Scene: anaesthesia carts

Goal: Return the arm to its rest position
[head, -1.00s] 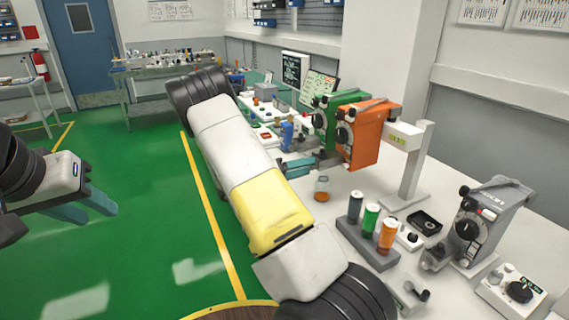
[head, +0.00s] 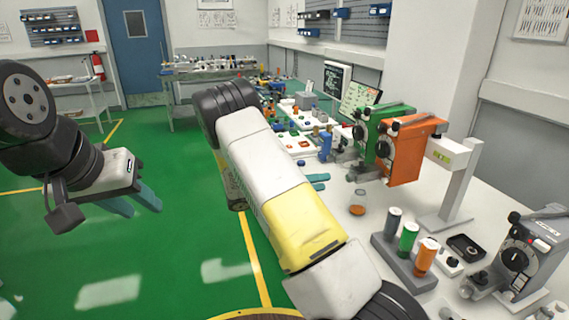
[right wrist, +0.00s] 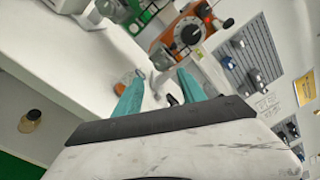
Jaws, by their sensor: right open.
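My right arm (head: 270,175), white and yellow, reaches across the middle of the head view over the bench edge. Its gripper is mostly hidden behind the arm there; a teal finger (head: 318,178) shows beside it. In the right wrist view my right gripper (right wrist: 158,78) is open, with nothing between its fingers. The orange vaporizer (head: 408,152) and green vaporizer (head: 370,133) stand side by side, apart from that finger. The orange one also shows beyond the fingers in the wrist view (right wrist: 182,36). My left gripper (head: 138,204) is over the green floor, its fingers apart and empty.
On the white bench are a small jar (head: 357,204), a rack (head: 393,262) with grey, green and orange bottles, a white stand (head: 455,185) and a grey vaporizer (head: 518,255). A metal table (head: 215,75) stands at the back. The floor (head: 150,235) on the left is clear.

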